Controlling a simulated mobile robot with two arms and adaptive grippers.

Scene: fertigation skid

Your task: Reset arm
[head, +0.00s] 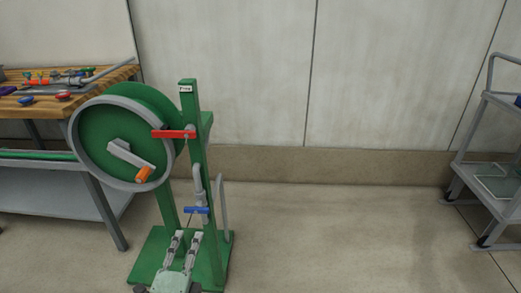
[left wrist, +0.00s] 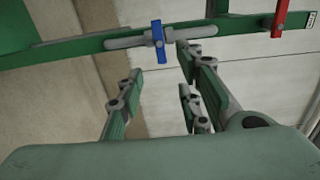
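My left gripper (head: 187,237) is at the bottom of the head view, in front of the foot of a green skid frame (head: 197,160). Its fingers stand apart with nothing between them; this also shows in the left wrist view (left wrist: 160,65). A blue valve handle (head: 197,210) sits on a grey pipe just above the fingertips in the head view. In the left wrist view the blue handle (left wrist: 158,42) is beyond the fingertips, with a visible gap. A red lever (head: 174,134) lies about level near the top of the post. My right gripper is not in view.
A green reel with a grey rim (head: 75,135) and an orange-knobbed crank (head: 144,174) is on the frame. A wooden workbench (head: 115,78) with tools stands at left. A grey shelf cart (head: 462,165) stands at right. The floor (head: 340,235) between is clear.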

